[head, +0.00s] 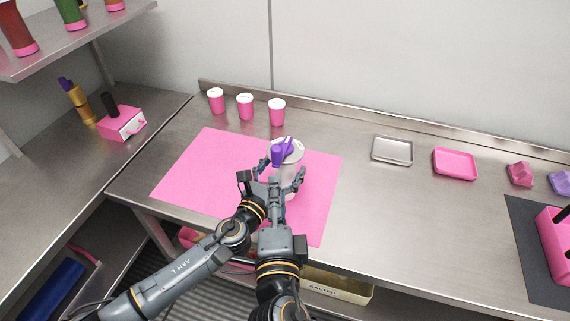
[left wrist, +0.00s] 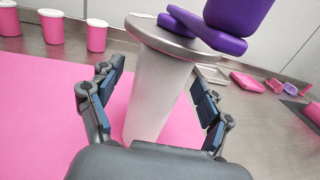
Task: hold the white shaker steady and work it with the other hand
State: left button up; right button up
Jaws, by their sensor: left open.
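The white shaker (head: 293,157) stands on the pink mat (head: 325,175), with a purple part (head: 283,150) on its top. In the left wrist view, the shaker (left wrist: 158,85) is a pale tapered body under a grey lid, with the purple part (left wrist: 235,22) above. My left gripper (head: 281,173) is open, its fingers on either side of the shaker; a gap shows beside the left finger. The shaker's foot is hidden by the palm. My right gripper (head: 275,205) comes up from below, close in front of the left one; its fingertips overlap with it and are hard to make out.
Three pink cups with white lids (head: 246,106) stand behind the mat. A metal tray (head: 392,151) and a pink tray (head: 455,163) lie to the right. A pink box (head: 121,122) is on the left counter. Bare steel counter lies right of the mat.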

pick_arm(q)
jog(key=shift+w+d, duration=0.3)
jog(key=shift+w, duration=0.3)
